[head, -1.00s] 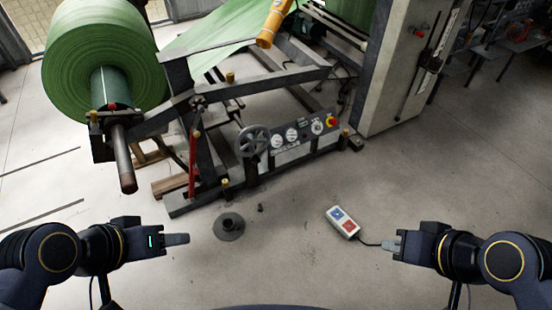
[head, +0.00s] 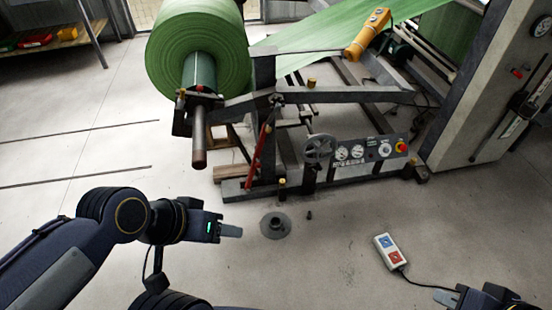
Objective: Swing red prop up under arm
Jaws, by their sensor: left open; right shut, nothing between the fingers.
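The red prop (head: 258,157) is a thin red bar on the machine's left side. It leans slightly from vertical, its upper end near the pivot of the grey arm (head: 330,95) and its lower end near the base frame. My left gripper (head: 232,231) is in front of the machine, below and left of the prop, apart from it and empty. Its fingers look edge-on, so the gap between them hardly shows. My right gripper (head: 444,297) is at the bottom right, partly cut off by the picture edge, shut and empty, far from the prop.
A big green roll (head: 190,55) on a shaft sits above left of the prop. A handwheel (head: 319,148) and a gauge panel (head: 370,152) are to its right. A round dark base (head: 275,225) and a two-button pendant (head: 389,250) with a cable lie on the floor.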

